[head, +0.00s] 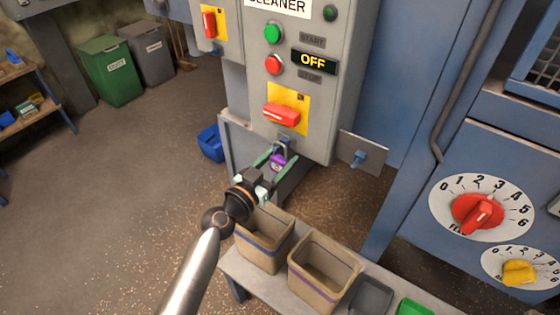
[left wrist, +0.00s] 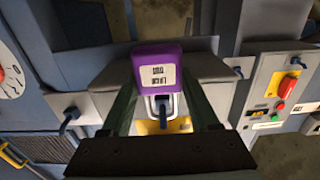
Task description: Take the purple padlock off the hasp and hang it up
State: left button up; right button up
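The purple padlock (head: 277,162) hangs by its shackle at the hasp (head: 283,145) below the red switch handle of the cleaner panel. In the left wrist view the padlock (left wrist: 157,68) fills the middle, with its white label towards the camera and its pale shackle beyond. My left gripper (head: 283,155) reaches up to it, with its green fingers spread, one on each side of the padlock. The fingers look apart from its sides, though contact is hard to judge. A plate with a blue peg (head: 358,158) sits right of the panel. My right gripper is not visible.
The grey control panel (head: 340,85) reads OFF above a red handle (head: 282,114). Two tan bins (head: 327,270) stand on a bench below my gripper. A blue machine with a red dial (head: 478,212) stands at right.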

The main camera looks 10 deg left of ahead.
pick_arm(q)
grip_shut()
jog(key=shift+s+r, duration=0.1)
dwell(0.3)
jog(key=shift+s+a+r, duration=0.1)
jog(key=shift+r, duration=0.1)
jog(key=s+a+r+h+p, duration=0.1)
jog(key=s+a+r+p, duration=0.1)
jog(key=s+a+r, duration=0.2)
jog(key=s+a+r+m+h+p, duration=0.1)
jog(key=s+a+r+p, duration=0.2)
jog(key=s+r, duration=0.5)
jog(key=shift+s+a+r+g, duration=0.25)
jog(key=shift+s+a+g, duration=0.2)
jog(key=shift+s, duration=2.1)
